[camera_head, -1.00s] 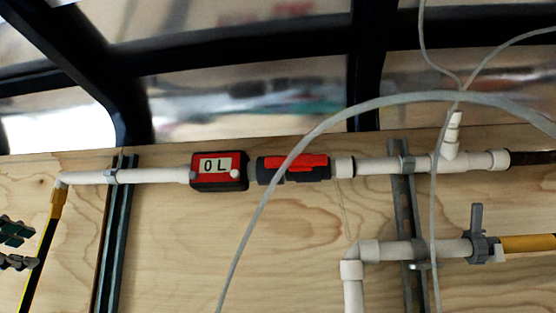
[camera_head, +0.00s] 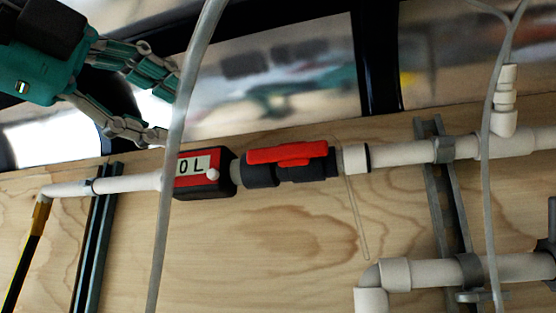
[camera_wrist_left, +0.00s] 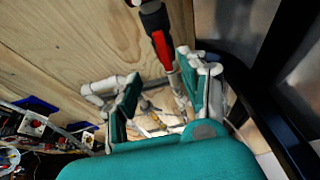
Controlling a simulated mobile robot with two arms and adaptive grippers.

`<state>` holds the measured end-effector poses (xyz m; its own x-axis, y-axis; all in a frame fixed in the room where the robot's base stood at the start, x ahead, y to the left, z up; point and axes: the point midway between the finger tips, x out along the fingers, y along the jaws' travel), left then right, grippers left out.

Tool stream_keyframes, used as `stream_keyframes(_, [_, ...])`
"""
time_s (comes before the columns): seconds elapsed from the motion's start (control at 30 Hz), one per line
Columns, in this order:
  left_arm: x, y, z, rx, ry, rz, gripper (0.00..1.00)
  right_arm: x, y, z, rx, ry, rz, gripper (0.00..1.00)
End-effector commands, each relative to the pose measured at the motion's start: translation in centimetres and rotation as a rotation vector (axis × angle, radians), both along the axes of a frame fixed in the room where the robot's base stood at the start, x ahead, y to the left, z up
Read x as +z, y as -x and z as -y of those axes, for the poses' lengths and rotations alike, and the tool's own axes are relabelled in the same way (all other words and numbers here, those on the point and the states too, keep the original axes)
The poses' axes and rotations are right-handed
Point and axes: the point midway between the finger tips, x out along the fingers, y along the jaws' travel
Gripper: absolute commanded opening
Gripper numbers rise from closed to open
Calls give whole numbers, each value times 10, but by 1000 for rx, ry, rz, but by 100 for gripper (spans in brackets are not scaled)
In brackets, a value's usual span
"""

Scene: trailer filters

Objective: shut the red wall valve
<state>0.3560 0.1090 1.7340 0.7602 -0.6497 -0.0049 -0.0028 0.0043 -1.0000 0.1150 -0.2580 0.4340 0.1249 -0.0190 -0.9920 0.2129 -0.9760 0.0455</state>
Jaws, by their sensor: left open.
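The red valve handle (camera_head: 288,153) lies in line with the white pipe on the wooden wall, on top of a dark grey valve body (camera_head: 262,175). In the left wrist view the red handle (camera_wrist_left: 162,48) shows just beyond the fingertips, near the gap between them. My left gripper (camera_head: 168,112) is open and empty. It is in the upper left of the head view, above the pipe and left of the handle, with its fingers pointing right. It also shows in the left wrist view (camera_wrist_left: 160,70). It appears apart from the handle. My right gripper is not in view.
A red and black meter reading "0L" (camera_head: 203,174) sits left of the valve. A pale hose (camera_head: 172,165) crosses in front of the meter's left edge, near my fingers. A dark frame post (camera_head: 378,60) stands behind. A lower white pipe (camera_head: 420,274) runs at right.

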Motion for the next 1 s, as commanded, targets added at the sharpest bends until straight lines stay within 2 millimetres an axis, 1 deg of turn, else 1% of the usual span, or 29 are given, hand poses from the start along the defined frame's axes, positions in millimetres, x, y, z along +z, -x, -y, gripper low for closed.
stream_keyframes(0.03, [2,-6,5,-1,-1,-2,44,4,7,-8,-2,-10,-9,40])
stream_keyframes(0.07, [2,-10,9,-2,-2,-2,44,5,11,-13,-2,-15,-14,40])
stream_keyframes(0.2, [2,-33,28,-3,-2,-4,44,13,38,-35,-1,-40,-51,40])
stream_keyframes(0.27, [2,-43,37,-3,-2,-7,44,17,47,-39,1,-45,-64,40])
stream_keyframes(0.33, [2,-55,47,-3,-2,-7,44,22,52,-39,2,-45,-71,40])
stream_keyframes(0.43, [2,-72,61,-3,-2,-7,44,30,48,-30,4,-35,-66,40])
stream_keyframes(0.6, [2,-98,83,-2,0,-4,44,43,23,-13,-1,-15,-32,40])
stream_keyframes(0.7, [2,-110,94,-2,1,-3,44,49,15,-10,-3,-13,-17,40])
stream_keyframes(0.8, [1,-119,100,0,2,-4,44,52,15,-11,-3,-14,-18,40])
stream_keyframes(1.0, [-1,-126,107,0,1,-2,44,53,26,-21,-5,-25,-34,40])
